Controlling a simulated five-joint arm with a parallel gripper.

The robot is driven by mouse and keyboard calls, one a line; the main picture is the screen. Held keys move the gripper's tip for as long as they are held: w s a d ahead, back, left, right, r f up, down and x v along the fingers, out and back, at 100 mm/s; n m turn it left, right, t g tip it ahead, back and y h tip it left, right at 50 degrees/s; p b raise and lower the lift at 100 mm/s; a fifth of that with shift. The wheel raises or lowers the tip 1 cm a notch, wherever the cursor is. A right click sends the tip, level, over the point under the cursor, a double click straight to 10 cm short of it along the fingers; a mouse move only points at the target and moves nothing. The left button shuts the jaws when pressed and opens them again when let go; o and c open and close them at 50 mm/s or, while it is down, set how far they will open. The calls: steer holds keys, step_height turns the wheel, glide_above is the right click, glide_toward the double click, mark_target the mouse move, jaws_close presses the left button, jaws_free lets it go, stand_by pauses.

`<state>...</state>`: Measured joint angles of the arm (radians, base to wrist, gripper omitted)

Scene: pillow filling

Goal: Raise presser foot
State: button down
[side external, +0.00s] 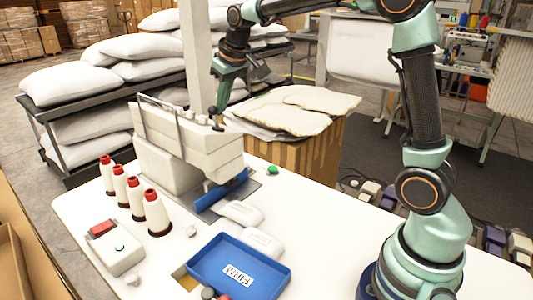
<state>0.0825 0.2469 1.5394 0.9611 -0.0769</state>
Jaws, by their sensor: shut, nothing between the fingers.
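A cream sewing machine (185,140) stands on the white table. Its needle end is on the right, above a blue piece (232,186) on a grey plate. The presser foot itself is too small or hidden to make out. My gripper (216,120) is shut and empty. It points down at the top of the machine, behind its upper edge. I cannot tell whether its tips touch the machine.
Several red-topped thread cones (157,215) stand left of the machine. A control box (116,247), a blue "FIRM" tray (270,285) and white pads (240,212) lie on the white table (335,225). A cardboard box (300,155) stands behind; a pillow cart (60,150) is left.

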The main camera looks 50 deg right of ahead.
steer(key=shift+d+r, duration=0.2)
steer(key=shift+r, duration=0.7)
steer(key=shift+d+r, duration=0.15)
steer(key=shift+r, duration=0.8)
steer(key=shift+d+r, duration=0.2)
steer(key=shift+r, duration=0.7)
